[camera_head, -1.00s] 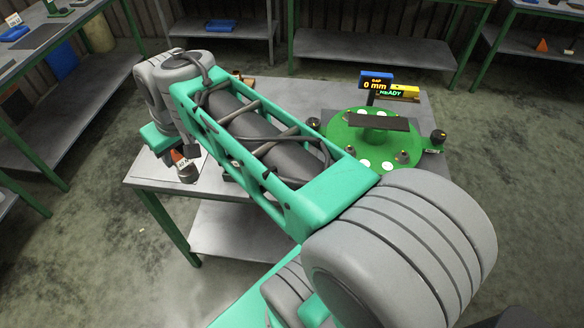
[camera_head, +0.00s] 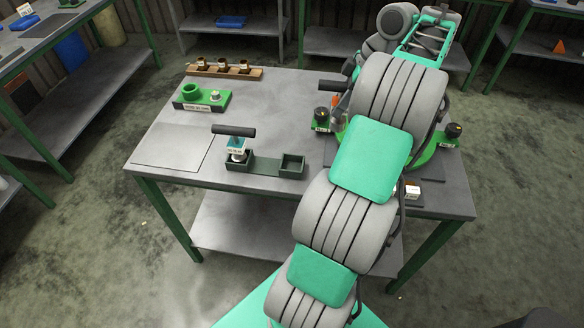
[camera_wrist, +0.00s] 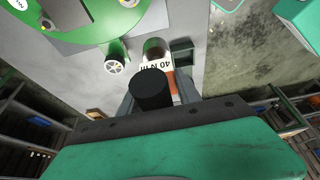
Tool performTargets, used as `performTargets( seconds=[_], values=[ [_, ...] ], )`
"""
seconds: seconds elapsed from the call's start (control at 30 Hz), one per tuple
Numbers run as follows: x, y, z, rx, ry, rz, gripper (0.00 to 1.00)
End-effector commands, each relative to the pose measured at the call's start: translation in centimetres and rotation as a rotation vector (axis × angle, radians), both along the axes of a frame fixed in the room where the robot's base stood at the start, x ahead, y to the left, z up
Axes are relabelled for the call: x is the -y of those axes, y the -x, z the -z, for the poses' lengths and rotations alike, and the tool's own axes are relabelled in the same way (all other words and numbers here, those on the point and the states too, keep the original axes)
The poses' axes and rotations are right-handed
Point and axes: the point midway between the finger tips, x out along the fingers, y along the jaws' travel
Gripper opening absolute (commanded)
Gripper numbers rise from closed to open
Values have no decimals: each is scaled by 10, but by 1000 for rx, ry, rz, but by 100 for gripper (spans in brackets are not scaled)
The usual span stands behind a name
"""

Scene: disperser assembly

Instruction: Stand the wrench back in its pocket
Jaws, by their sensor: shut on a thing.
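The wrench, a grey and orange tool with a white "40 N m" label (camera_wrist: 157,66) and a black round end, is in the wrist view. My gripper (camera_wrist: 158,94) is shut on it, with one finger on each side. In the head view a bit of its orange (camera_head: 337,100) shows beside the green disc, partly hidden by my arm. A dark green holder tray (camera_head: 265,164) lies near the table's front edge, with an empty square pocket (camera_head: 292,163) at its right. A black T-handled tool (camera_head: 235,132) stands at its left. A square dark green opening (camera_wrist: 182,55) shows beyond the wrench in the wrist view.
A black knob (camera_head: 321,113) on a green mount stands left of the disc, another (camera_head: 453,130) at its right. My arm hides most of the disc. A green block (camera_head: 200,98) and a wooden rack of brown cups (camera_head: 225,70) stand at back left.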

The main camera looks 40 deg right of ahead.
Motion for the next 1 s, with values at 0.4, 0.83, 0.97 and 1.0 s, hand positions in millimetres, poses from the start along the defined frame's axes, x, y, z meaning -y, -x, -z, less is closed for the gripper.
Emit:
performTargets(
  seconds=[0.4,0.83,0.97,1.0],
  values=[
    [-91,-39,57,1,0,-3,0],
    [-127,-55,115,0,-2,1,0],
    [-126,-55,128,2,0,-1,0],
    [-126,-55,128,2,1,0,0]
  ],
)
